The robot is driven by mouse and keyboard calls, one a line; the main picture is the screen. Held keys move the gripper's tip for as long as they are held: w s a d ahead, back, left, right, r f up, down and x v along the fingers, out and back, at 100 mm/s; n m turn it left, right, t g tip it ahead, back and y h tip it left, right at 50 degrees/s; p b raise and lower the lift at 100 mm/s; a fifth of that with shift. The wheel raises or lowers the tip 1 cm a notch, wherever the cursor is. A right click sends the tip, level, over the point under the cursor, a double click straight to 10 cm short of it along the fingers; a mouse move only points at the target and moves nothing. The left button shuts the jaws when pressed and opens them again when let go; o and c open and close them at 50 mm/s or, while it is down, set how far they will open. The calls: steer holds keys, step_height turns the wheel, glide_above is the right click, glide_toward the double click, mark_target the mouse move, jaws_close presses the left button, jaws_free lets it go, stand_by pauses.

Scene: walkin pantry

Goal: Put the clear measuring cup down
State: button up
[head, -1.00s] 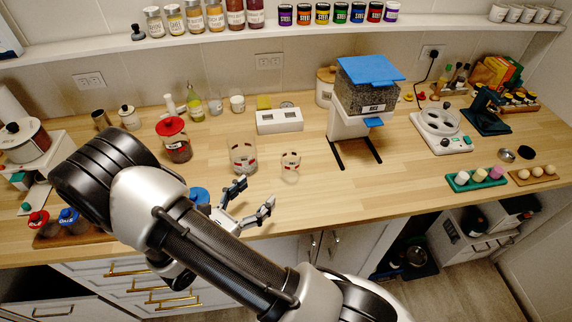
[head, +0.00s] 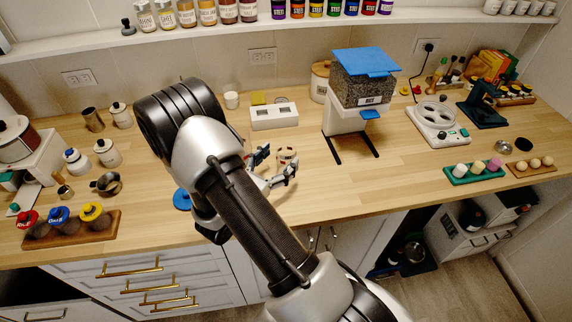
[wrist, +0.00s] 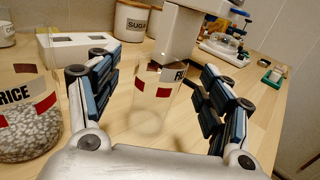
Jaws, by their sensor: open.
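The clear measuring cup (head: 287,155) has red marks and stands upright on the wooden counter (head: 400,170), in front of the white dispenser. In the wrist view the cup (wrist: 153,98) is between my two fingers, with a gap on each side, and looks empty. My gripper (head: 275,167) is open at the cup, its fingers on either side of it in the head view. In the wrist view my gripper (wrist: 158,78) shows both fingers spread. My arm hides part of the counter to the left of the cup.
A clear jar labelled RICE (wrist: 28,115) stands close to the left finger. The dispenser (head: 345,120) with a blue lid stands behind and right of the cup. A white box (head: 274,116) sits behind it. The counter right of the cup is clear.

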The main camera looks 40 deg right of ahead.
mark_target(286, 150)
steer(key=x, duration=0.4)
steer(key=shift+s+r+b, duration=0.1)
steer(key=shift+r+b, duration=0.05)
steer(key=shift+b, duration=0.25)
steer(key=shift+c, duration=0.3)
steer(key=c, duration=1.1)
steer(key=shift+r, duration=0.15)
